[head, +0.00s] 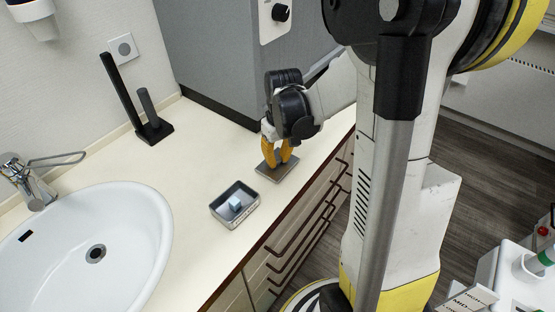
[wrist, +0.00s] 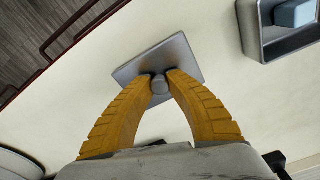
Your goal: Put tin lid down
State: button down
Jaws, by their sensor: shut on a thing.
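The tin lid (head: 281,174) is a flat grey square plate with a round knob, at the counter's front edge in the head view. It also shows in the wrist view (wrist: 184,52). My gripper (head: 277,158) has yellow fingers shut on the knob, which sits between the fingertips (wrist: 160,85). The lid looks level and close to the counter top; I cannot tell whether it touches. The open tin (head: 226,216) stands to the lid's left and nearer the camera, with a light blue block (head: 235,204) inside. Part of the tin (wrist: 268,50) shows at the wrist view's upper right.
A white sink (head: 150,235) with a tap (head: 35,188) is at the left. A black stand (head: 154,130) with upright bars is at the back. A grey cabinet (head: 215,60) rises behind my gripper. The counter (head: 190,180) between stand and tin is clear.

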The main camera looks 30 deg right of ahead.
aim_at(280, 160)
jog(key=shift+f, duration=0.1)
jog(key=c, duration=1.4)
grip_release()
notch_tip(280, 160, up, 12)
jog(key=s+p, duration=0.1)
jog(key=p, duration=0.4)
jog(key=shift+s+a+r+t, duration=1.1)
jog(key=shift+s+a, duration=0.55)
jog(key=shift+a, duration=0.6)
jog(key=shift+s+a+r+t, duration=1.15)
jog(key=shift+s+a, duration=0.45)
jog(key=shift+a, duration=0.65)
jog(key=shift+s+a+r+t, duration=1.1)
jog(key=shift+s+a, duration=0.55)
jog(key=shift+a, duration=0.6)
jog(key=shift+r, duration=0.1)
